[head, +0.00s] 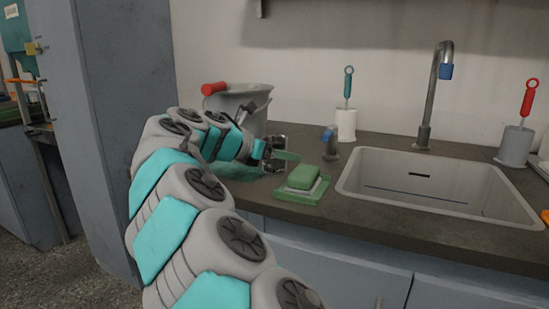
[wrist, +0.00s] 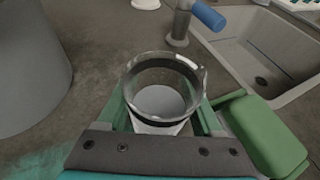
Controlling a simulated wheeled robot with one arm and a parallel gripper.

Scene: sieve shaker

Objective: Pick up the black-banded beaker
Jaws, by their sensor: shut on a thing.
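The black-banded beaker (wrist: 165,70) is a clear glass with a dark band below its rim, seen from above in the wrist view. It stands upright between the green fingers of my gripper (wrist: 165,108), which is shut on it. A pale round surface shows inside or through the beaker. In the head view my gripper (head: 277,155) is over the counter, left of the green soap; the beaker is hard to make out there. I cannot tell whether its base touches the counter.
A green soap block (head: 303,177) on a green dish (head: 290,194) sits close right of my gripper. A grey bucket (head: 243,103) stands behind it. The sink (head: 350,182) and a blue-tipped tap (head: 329,143) are to the right.

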